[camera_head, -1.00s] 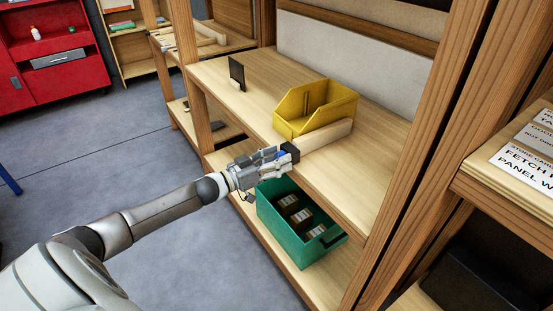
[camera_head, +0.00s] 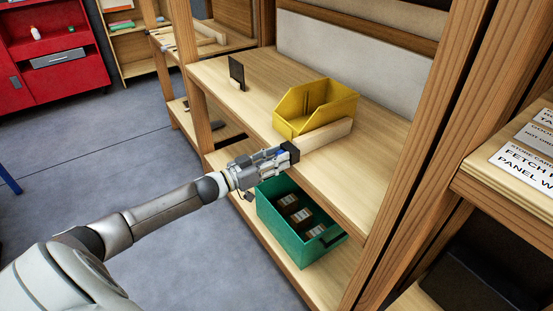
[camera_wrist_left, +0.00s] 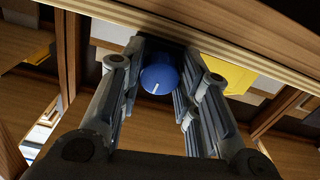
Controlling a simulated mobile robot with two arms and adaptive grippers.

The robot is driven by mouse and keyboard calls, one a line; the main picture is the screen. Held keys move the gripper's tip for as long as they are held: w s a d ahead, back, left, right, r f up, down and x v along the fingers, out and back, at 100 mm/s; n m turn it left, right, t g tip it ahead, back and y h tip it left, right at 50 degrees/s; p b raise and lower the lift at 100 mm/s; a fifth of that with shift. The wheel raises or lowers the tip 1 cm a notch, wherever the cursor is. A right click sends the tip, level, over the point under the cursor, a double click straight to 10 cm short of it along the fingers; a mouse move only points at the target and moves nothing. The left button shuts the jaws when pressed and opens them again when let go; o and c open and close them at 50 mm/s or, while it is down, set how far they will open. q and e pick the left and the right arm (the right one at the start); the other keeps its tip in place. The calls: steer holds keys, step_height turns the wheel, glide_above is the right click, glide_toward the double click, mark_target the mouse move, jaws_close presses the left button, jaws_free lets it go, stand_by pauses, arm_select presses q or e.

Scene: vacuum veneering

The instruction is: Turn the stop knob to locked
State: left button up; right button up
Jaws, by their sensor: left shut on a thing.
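The stop knob (camera_wrist_left: 160,78) is round and blue with a short white mark on its face. In the left wrist view it sits between the two fingers of my left gripper (camera_wrist_left: 160,85), which is shut on it. In the head view my left gripper (camera_head: 285,155) reaches the front edge of the wooden shelf, at a dark block (camera_head: 293,151), and the fingers mostly cover the knob. I cannot tell from these views which setting the white mark points to. My right gripper is in neither view.
A yellow bin (camera_head: 318,104) stands on the shelf (camera_head: 375,140) behind a pale wooden strip (camera_head: 325,134). A green crate (camera_head: 290,235) with several small boxes stands on the lower shelf, just below my gripper. A wooden post (camera_head: 415,130) rises at the right. Grey floor is free at the left.

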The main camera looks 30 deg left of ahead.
arm_select(q)
steer(key=m+b, duration=0.3)
steer(key=m, duration=1.4)
stand_by(0.5)
steer(key=o, duration=1)
steer(key=shift+a, duration=0.1)
